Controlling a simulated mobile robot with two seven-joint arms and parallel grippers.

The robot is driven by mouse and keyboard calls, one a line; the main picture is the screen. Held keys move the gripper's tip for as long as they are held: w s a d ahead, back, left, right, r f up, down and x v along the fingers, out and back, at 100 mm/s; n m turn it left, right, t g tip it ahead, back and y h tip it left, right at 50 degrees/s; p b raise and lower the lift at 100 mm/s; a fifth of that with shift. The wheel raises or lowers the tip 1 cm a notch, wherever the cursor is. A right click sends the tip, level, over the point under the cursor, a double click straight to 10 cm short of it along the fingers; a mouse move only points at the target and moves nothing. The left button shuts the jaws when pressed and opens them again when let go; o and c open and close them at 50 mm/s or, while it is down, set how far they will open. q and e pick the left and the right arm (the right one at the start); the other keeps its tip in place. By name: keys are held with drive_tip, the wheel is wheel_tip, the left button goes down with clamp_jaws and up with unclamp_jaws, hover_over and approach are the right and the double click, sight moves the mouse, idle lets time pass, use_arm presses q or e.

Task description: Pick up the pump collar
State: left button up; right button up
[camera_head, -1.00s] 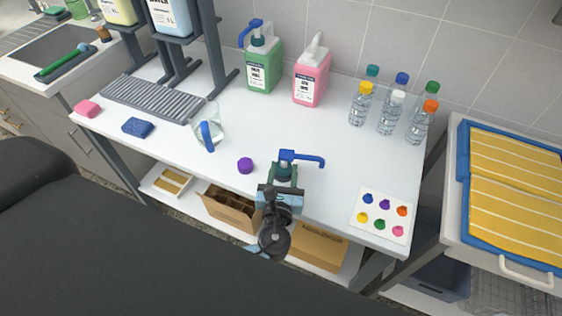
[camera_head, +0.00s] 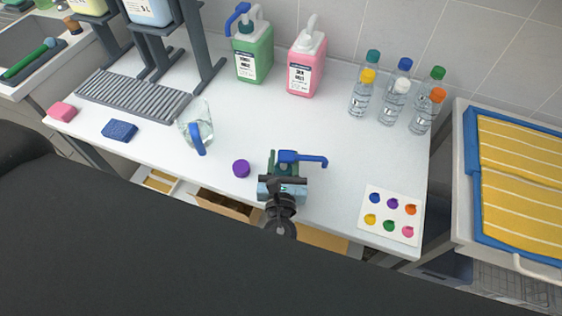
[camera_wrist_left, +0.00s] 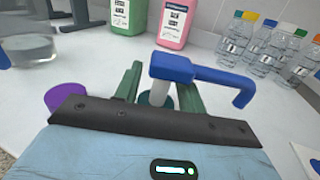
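The pump (camera_head: 301,158) has a blue head with a spout that points right and bends down. It stands near the front edge of the white table. In the left wrist view its blue head (camera_wrist_left: 205,76) sits on a white stem. The teal pump collar (camera_wrist_left: 146,98) shows below the stem, between my green fingers and partly hidden by my gripper's dark bar. My left gripper (camera_head: 284,171) is open, with one finger on each side of the collar; contact is not clear. My right gripper is not in view.
A purple cap (camera_head: 241,168) lies left of the gripper, and a clear jug (camera_head: 203,126) stands farther left. Green (camera_head: 254,55) and pink (camera_head: 305,68) bottles stand at the back. Several water bottles (camera_head: 392,105) stand at right. A colour-dot card (camera_head: 402,194) lies at front right.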

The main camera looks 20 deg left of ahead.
use_arm(q)
drive_tip(key=shift+s+d+r, duration=0.1)
drive_tip(key=shift+s+d, duration=0.05)
drive_tip(key=shift+c, duration=0.4)
drive_tip(key=c, duration=0.7)
clamp_jaws()
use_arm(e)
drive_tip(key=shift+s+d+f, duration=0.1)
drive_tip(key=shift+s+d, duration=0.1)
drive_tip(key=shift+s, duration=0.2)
use_arm(q)
drive_tip(key=shift+r, duration=0.1)
